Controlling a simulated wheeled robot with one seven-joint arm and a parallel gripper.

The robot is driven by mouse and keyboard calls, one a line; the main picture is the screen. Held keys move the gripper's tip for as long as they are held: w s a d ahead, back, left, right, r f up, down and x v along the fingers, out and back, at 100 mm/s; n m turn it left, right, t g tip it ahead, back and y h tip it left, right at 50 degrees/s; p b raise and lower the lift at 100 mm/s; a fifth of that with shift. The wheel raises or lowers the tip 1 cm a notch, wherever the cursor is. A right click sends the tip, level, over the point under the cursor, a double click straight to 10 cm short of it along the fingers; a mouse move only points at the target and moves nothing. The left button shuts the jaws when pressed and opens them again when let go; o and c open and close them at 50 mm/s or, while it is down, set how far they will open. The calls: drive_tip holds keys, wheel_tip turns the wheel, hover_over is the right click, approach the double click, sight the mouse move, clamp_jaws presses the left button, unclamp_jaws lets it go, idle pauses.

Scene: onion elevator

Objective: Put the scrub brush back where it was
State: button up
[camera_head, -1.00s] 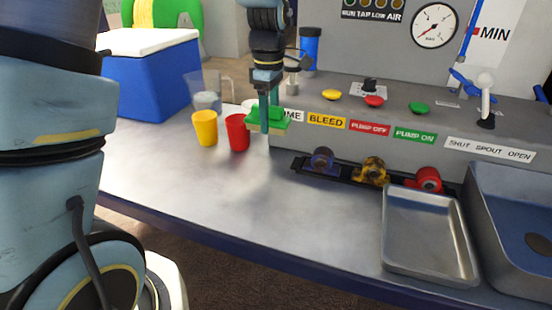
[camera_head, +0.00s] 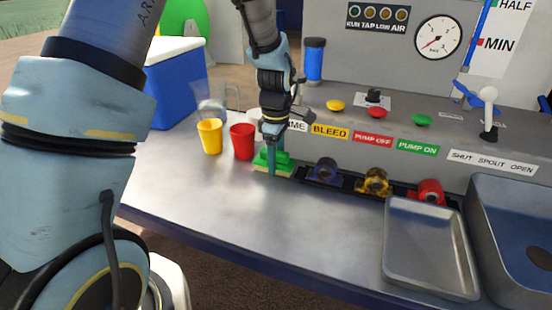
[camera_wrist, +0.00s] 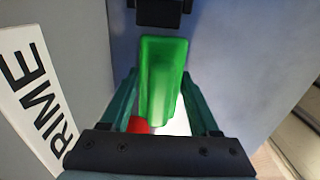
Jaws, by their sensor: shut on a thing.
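The scrub brush (camera_head: 284,160) has a green body and a pale underside. It is at the left end of the black rack, low at the counter surface; whether it touches the counter I cannot tell. My gripper (camera_head: 271,162) points down and is shut on the brush. In the wrist view the green brush (camera_wrist: 163,80) lies between the two teal fingers of my gripper (camera_wrist: 165,105). The fingers hide part of the brush in the head view.
A red cup (camera_head: 242,142) and a yellow cup (camera_head: 210,136) stand just left of the brush. The black rack (camera_head: 342,181) holds several coloured rollers. A metal tray (camera_head: 432,246) and a sink (camera_head: 490,190) are at right. The front counter is clear.

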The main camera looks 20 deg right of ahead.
drive_tip(key=shift+f, duration=0.2)
drive_tip(key=o, duration=1.3)
drive_tip(key=shift+r, duration=0.1)
wheel_tip(320, 180, up, 12)
drive_tip(key=shift+r+b, duration=0.15)
drive_tip(key=shift+b, duration=0.75)
drive_tip(key=s+a+f+m, duration=0.1)
drive_tip(key=a+m, duration=0.2)
drive_tip(key=a, duration=0.7)
drive_tip(key=s+a+f+m+t, duration=0.1)
drive_tip(key=a+m, duration=0.3)
drive_tip(key=a, duration=0.6)
drive_tip(key=s+a+f+m, duration=0.1)
drive_tip(key=a+f+m, duration=0.1)
drive_tip(key=a, duration=0.8)
drive_tip(key=shift+s+a+f+m+t, duration=0.15)
drive_tip(key=shift+s+a+m+t, duration=0.2)
drive_tip(key=shift+m, duration=0.45)
